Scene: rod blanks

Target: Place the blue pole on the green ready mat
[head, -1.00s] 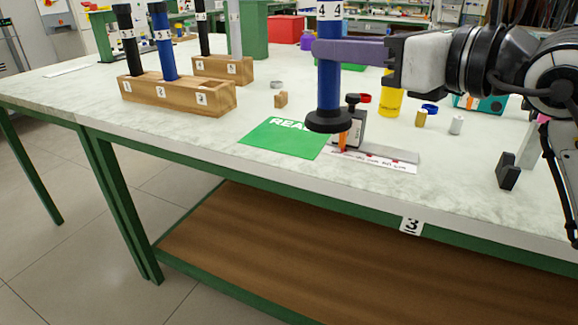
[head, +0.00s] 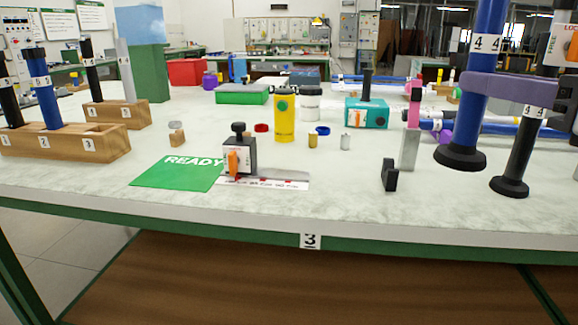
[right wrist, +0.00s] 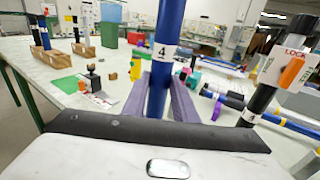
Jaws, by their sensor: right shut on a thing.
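The blue pole (head: 478,75) is upright with a slight lean in the head view, with white "4" labels and a round black foot. My right gripper (head: 495,88) has its purple fingers shut around it. The pole also shows between the fingers in the right wrist view (right wrist: 165,60), where its foot is hidden. I cannot tell whether the foot touches the table. The green READY mat (head: 178,174) lies flat near the table's front edge, well left of the pole, with its visible part bare. My left gripper is not in view.
A gauge with an orange lever (head: 238,155) stands at the mat's right edge. A small black block (head: 389,175) stands between mat and pole. A black post labelled "4" (head: 520,150) stands close right of the pole. Wooden racks with poles (head: 65,143) are at left.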

